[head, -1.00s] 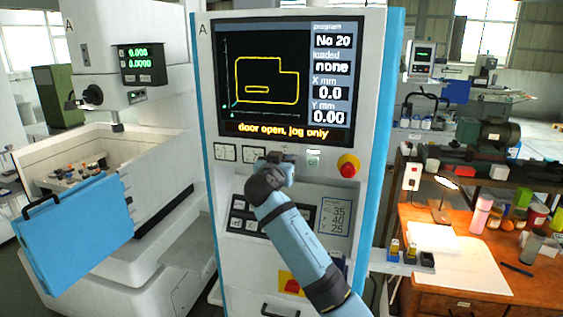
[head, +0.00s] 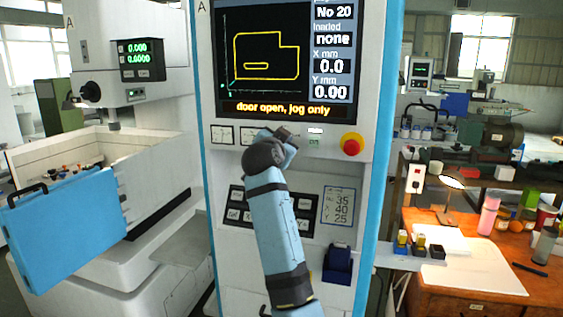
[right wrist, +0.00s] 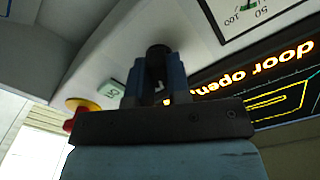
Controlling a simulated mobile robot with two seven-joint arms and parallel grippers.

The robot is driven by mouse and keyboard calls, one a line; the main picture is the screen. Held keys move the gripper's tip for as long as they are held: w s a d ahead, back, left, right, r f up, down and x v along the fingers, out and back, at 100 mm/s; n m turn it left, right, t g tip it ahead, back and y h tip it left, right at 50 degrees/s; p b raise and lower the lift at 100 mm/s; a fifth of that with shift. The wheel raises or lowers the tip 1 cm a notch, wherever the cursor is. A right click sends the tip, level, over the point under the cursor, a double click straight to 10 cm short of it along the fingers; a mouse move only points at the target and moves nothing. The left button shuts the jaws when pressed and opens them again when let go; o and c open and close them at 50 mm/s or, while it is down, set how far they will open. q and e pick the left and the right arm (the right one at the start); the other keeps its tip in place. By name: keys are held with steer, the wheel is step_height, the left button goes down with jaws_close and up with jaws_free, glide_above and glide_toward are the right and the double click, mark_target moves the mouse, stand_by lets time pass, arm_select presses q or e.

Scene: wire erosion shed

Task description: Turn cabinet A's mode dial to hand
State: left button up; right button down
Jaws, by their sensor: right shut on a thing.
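Cabinet A (head: 380,60), white with blue edges, carries a screen reading "door open, jog only". My right gripper (head: 288,136) is at the button strip below the screen, between square gauges and a red emergency button. In the right wrist view, its two fingers (right wrist: 158,75) are closed around a small dark round knob (right wrist: 158,50), which looks like the mode dial. The fingers hide most of it, and I cannot read its setting. A small green-lettered label (right wrist: 111,93) is beside it. My left gripper is not in view.
The red emergency button (head: 351,145) on its yellow base is just right of my gripper. A keypad (head: 238,205) lies below, partly behind my arm. A blue open door (head: 65,215) is at left, an orange workbench (head: 430,285) at right.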

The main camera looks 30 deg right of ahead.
arm_select(q)
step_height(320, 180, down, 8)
steer(key=b, duration=0.8)
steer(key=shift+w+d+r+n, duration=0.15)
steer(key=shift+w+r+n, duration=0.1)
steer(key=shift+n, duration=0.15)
arm_select(e)
steer(key=shift+f+m, duration=0.1)
steer(key=shift+m, duration=3.9)
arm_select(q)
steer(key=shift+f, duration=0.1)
arm_select(e)
steer(key=shift+s, duration=0.1)
steer(key=c, duration=1.1)
jaws_free()
steer(key=shift+d, duration=0.1)
steer(key=shift+o, duration=0.2)
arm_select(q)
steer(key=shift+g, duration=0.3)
